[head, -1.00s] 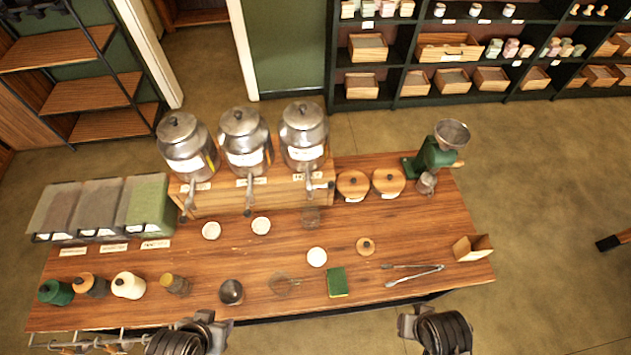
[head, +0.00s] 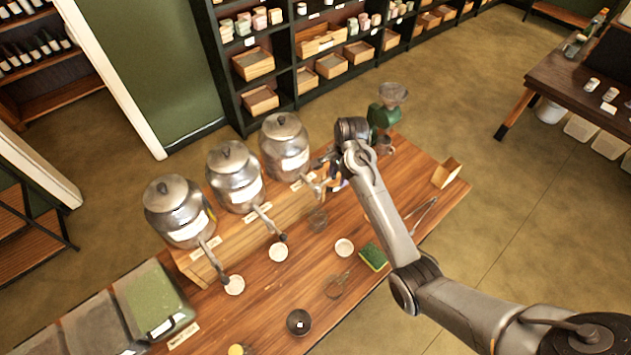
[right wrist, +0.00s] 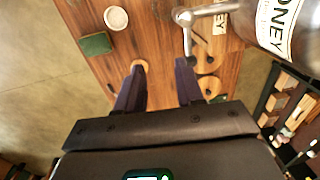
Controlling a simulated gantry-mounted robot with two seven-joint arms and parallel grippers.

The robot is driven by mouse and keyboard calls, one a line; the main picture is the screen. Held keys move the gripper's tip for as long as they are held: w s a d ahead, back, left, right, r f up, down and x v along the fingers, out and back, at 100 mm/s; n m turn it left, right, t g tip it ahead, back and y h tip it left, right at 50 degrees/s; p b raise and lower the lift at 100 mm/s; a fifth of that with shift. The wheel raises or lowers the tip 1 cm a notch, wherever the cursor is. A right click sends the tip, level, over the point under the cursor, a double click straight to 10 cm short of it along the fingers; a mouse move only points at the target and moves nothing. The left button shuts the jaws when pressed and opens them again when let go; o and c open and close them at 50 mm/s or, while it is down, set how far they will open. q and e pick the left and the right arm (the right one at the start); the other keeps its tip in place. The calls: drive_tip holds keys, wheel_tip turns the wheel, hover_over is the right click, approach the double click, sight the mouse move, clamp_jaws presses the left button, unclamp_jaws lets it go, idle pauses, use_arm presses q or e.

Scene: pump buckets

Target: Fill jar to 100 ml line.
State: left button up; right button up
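The honey dispenser (head: 284,146), a metal canister with a white label, stands rightmost of three on a wooden stand; its "HONEY" label also shows in the right wrist view (right wrist: 279,22). Its tap (right wrist: 205,12) ends in a downward spout or handle. My right gripper (head: 334,182) is beside the tap at the stand's right end. In the right wrist view its fingers (right wrist: 160,66) are apart, with nothing held between them. My left gripper is out of view.
Two more dispensers (head: 234,177) stand to the left. White dishes (head: 278,252), a green sponge (head: 373,257), tongs (head: 423,215) and a dark round pot (head: 298,322) lie on the table. A green grinder (head: 384,116) stands behind my right arm.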

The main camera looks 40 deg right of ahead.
sight(328, 179)
wheel_tip(328, 179, up, 4)
drive_tip(key=w+t, duration=0.1)
drive_tip(key=w, duration=0.2)
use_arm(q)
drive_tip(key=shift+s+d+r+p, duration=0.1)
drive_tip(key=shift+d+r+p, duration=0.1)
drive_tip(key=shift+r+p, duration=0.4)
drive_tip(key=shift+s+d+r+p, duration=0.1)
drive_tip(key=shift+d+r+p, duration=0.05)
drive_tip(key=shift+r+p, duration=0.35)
use_arm(e)
drive_tip(key=f, duration=0.3)
drive_tip(key=w+f, duration=0.1)
drive_tip(key=f, duration=0.2)
drive_tip(key=w+f, duration=0.1)
drive_tip(key=f, duration=0.3)
drive_tip(key=shift+d, duration=0.2)
drive_tip(key=shift+c, duration=0.2)
drive_tip(key=c, duration=0.5)
clamp_jaws()
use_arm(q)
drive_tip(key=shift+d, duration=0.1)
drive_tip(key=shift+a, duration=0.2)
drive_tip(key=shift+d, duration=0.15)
